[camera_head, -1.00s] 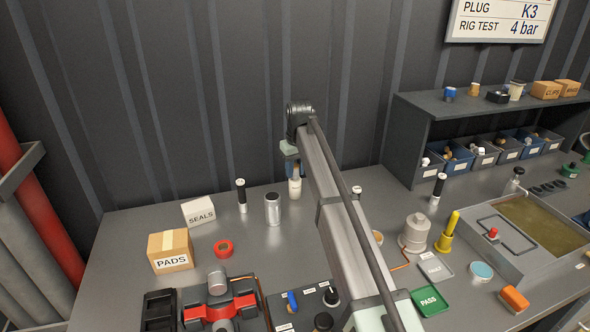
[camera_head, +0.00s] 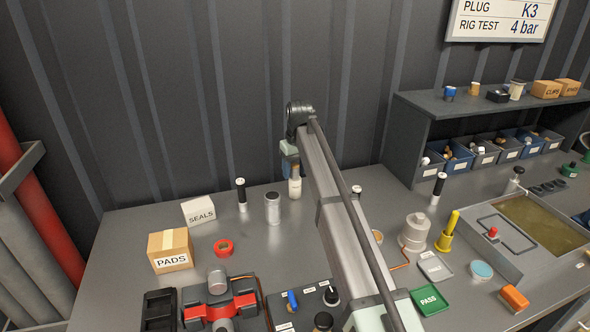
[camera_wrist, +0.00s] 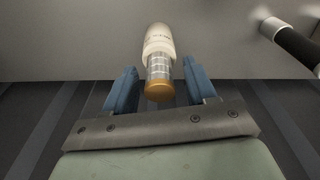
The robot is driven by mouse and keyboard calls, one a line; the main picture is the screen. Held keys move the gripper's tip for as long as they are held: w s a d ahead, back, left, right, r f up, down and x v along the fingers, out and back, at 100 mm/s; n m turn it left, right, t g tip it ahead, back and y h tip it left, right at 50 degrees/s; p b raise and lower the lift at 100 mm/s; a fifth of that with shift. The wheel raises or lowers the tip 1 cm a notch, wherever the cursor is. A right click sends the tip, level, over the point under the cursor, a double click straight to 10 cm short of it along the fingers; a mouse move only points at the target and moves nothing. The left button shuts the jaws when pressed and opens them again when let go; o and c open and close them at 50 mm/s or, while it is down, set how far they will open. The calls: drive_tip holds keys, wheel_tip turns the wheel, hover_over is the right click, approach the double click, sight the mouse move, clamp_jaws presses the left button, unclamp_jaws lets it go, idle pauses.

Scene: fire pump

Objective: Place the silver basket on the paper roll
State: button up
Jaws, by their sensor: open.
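An upright silver cylinder (camera_head: 272,208) stands on the bench left of my arm in the head view; I cannot tell whether it is the silver basket or the paper roll. A white bottle-like piece with a silver band and brown top (camera_head: 295,187) stands to its right, partly hidden by my gripper. In the wrist view this piece (camera_wrist: 158,67) shows between and beyond the blue fingers. My gripper (camera_wrist: 159,76) is open, with gaps visible on both sides of the piece. In the head view my gripper (camera_head: 290,158) is just above it.
Right of my arm are a grey domed part (camera_head: 414,233), a yellow-handled piece (camera_head: 447,232) and a shelf (camera_head: 480,100).

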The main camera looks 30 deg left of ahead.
sight(297, 179)
wheel_tip(297, 179, up, 12)
drive_tip(key=d, duration=0.1)
drive_tip(key=shift+s, duration=0.4)
drive_tip(key=shift+d, duration=0.15)
